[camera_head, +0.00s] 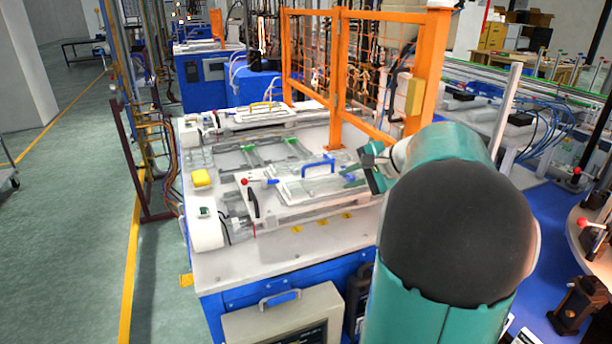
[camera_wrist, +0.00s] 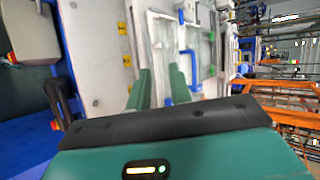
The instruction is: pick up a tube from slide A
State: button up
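My gripper (camera_head: 352,175) hangs over the right end of the front slide fixture on the white-topped bench. In the wrist view the two green fingers of my gripper (camera_wrist: 160,80) are apart with nothing visible between them. The front slide (camera_head: 315,186) has a clear cover with a blue handle (camera_head: 318,167); the handle also shows beyond the fingers in the wrist view (camera_wrist: 191,62). A rear slide carries a yellow handle (camera_head: 263,105). I see no label telling which is slide A. Single tubes are too small or clear to make out.
An orange mesh fence (camera_head: 338,70) stands right behind the bench, close to my arm. A red-knobbed lever (camera_head: 243,182) stands by the front slide. The floor at left is free.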

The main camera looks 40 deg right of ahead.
jog(key=m, duration=0.1)
send_near(322, 187)
jog(key=shift+t, duration=0.4)
jog(key=shift+f+x, duration=0.2)
jog(key=shift+x, duration=3.6)
jog(key=shift+c, duration=0.4)
jog(key=shift+f, duration=0.1)
grip_shut()
